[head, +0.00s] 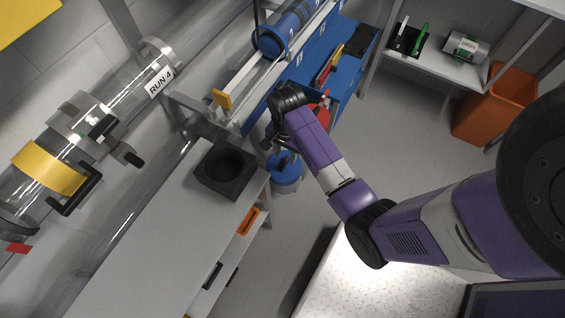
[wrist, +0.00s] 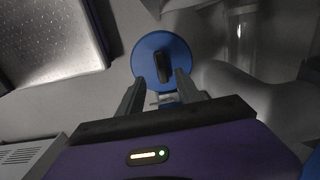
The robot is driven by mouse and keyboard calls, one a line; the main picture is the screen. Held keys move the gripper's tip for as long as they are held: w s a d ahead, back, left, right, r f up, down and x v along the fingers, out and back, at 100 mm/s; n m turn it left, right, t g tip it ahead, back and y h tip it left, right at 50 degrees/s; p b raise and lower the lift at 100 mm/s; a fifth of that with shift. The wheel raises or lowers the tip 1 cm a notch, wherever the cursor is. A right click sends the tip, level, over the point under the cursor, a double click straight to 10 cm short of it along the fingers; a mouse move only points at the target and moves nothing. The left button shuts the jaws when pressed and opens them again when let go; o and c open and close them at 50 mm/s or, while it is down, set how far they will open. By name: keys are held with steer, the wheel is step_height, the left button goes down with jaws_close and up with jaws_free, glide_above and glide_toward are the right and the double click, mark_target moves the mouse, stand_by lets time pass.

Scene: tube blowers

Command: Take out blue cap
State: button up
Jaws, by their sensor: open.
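A round blue cap (wrist: 150,48) with a black upright handle (wrist: 163,67) lies ahead of my gripper in the wrist view. In the head view a blue round thing with a dark top piece, apparently the same cap (head: 287,178), shows low beside the white counter. My gripper (wrist: 160,86) is open and empty, with its two fingers pointing at the cap and the handle lying between their tips in the picture. Whether the fingers touch it I cannot tell. In the head view my gripper (head: 270,137) is above the cap, partly hidden by my wrist.
A white counter (head: 150,215) with a black square holder (head: 228,170) stands at the left. A clear tube marked RUN 4 (head: 140,85) runs above it. A blue bench (head: 335,75) with a blue carrier (head: 285,35) is behind. An orange bin (head: 495,105) stands at right.

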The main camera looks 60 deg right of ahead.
mark_target(284, 162)
steer(key=shift+w+a+f+b, duration=0.1)
steer(key=shift+f+b, duration=0.15)
steer(key=shift+f, duration=0.9)
steer(key=shift+w+a+f+b, duration=0.1)
steer(key=shift+f+b, duration=0.1)
steer(key=shift+f, duration=0.95)
jaws_close()
